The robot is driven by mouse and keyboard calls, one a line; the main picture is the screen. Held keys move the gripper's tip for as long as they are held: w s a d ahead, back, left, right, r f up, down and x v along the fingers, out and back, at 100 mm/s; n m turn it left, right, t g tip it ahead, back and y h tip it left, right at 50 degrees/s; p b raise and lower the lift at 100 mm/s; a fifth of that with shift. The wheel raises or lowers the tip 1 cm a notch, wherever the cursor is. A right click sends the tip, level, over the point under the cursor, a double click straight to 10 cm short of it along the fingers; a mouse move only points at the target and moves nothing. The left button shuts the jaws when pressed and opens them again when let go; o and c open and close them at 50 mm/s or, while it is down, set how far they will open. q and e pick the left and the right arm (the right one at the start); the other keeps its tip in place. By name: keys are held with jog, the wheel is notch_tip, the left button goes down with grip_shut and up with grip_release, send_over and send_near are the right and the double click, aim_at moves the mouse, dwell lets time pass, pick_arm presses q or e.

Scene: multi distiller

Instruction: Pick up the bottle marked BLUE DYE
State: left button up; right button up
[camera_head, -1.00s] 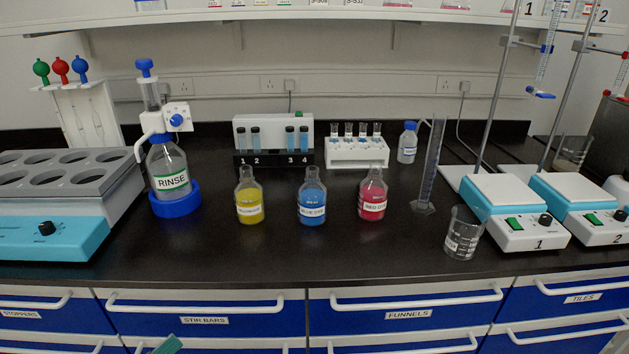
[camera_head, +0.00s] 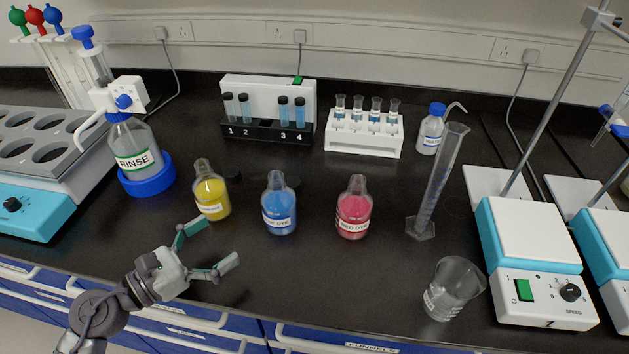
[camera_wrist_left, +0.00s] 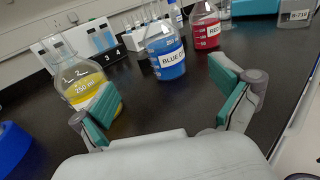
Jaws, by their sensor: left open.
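The BLUE DYE bottle (camera_head: 279,207) stands upright on the black bench, between the yellow bottle (camera_head: 211,193) and the RED DYE bottle (camera_head: 354,211). It is clear glass with blue liquid and a white label. My left gripper (camera_head: 212,249) is open and empty over the bench's front edge, to the left of and nearer than the blue bottle. In the left wrist view the blue bottle (camera_wrist_left: 168,58) stands beyond and between the open fingers (camera_wrist_left: 164,100), apart from them. The yellow bottle (camera_wrist_left: 88,84) is close beyond the left finger there. My right gripper is not in view.
A RINSE bottle (camera_head: 134,160) in a blue ring stands at left. Behind are a rack of vials (camera_head: 268,128) and a white tube rack (camera_head: 364,137). A graduated cylinder (camera_head: 437,180), a beaker (camera_head: 453,290) and a hotplate (camera_head: 533,240) stand at right.

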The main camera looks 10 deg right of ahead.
aim_at(265, 211)
pick_arm(q)
jog(key=p+x, duration=0.2)
jog(key=x, duration=0.6)
jog(key=shift+w+d+r, duration=0.1)
jog(key=shift+d, duration=0.1)
jog(key=p+x, duration=0.1)
jog(key=x, duration=0.1)
jog(key=p+x, duration=0.1)
jog(key=x, duration=0.1)
jog(key=shift+d, duration=0.4)
jog(key=shift+w+d+f, duration=0.25)
jog(key=shift+d, duration=0.15)
jog(key=shift+a, duration=0.1)
jog(key=shift+c, duration=1)
jog(key=shift+r, duration=0.1)
jog(key=c, duration=1.5)
